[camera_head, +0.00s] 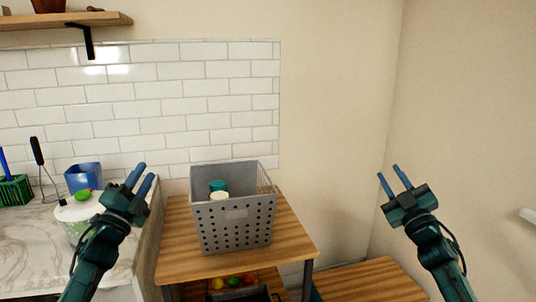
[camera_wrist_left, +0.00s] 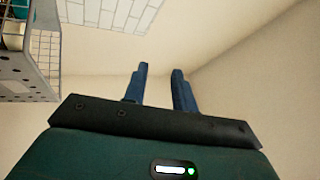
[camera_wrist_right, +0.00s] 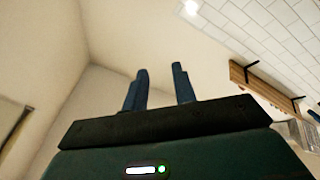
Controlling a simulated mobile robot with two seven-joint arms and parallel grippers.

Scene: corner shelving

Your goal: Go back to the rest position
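My left gripper (camera_head: 141,180) is raised in front of the counter, left of the grey basket, with its blue fingers apart and nothing between them. In the left wrist view its fingers (camera_wrist_left: 158,86) are parted and empty against the wall. My right gripper (camera_head: 394,176) is raised in front of the bare wall, right of the basket. Its fingers (camera_wrist_right: 163,88) are also parted and empty in the right wrist view. Neither gripper touches anything.
A grey perforated basket (camera_head: 236,232) holding a teal-lidded and a cream-lidded item stands on a wooden shelf (camera_head: 180,262). Colourful round items lie on the level below. A marble counter (camera_head: 30,255) at left holds a blue container (camera_head: 83,177). A lower wooden surface (camera_head: 370,284) looks clear.

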